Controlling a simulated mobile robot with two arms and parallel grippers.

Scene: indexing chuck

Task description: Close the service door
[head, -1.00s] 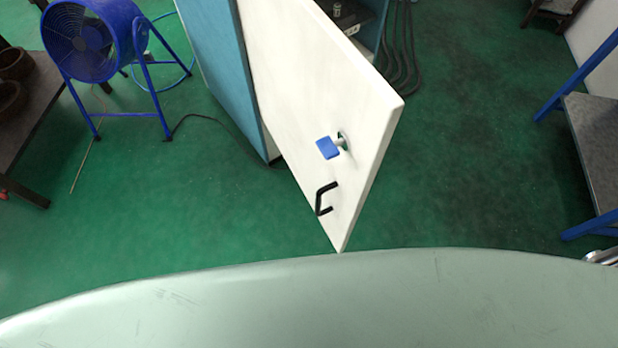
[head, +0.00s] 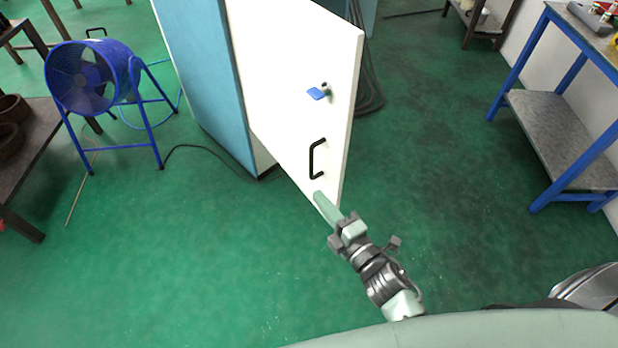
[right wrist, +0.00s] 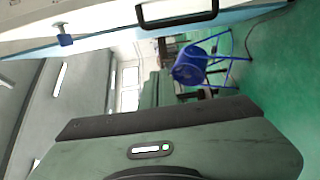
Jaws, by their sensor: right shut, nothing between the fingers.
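The white service door (head: 290,80) stands open at an angle from the teal cabinet (head: 200,70). Its visible face carries a blue latch lever (head: 318,94) and a black bow handle (head: 317,158) below it. My right gripper (head: 321,198) is shut and empty, just below the handle by the door's lower free corner; whether it touches the door I cannot tell. In the right wrist view the handle (right wrist: 178,22) and lever (right wrist: 65,38) show at the top, above the green gripper body, with nothing held. My left gripper is not in view.
A blue fan (head: 92,78) on a stand is left of the cabinet, with a cable on the floor. A dark table (head: 35,145) is at the far left. A blue-framed workbench (head: 560,120) stands at the right. The green floor before the door is clear.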

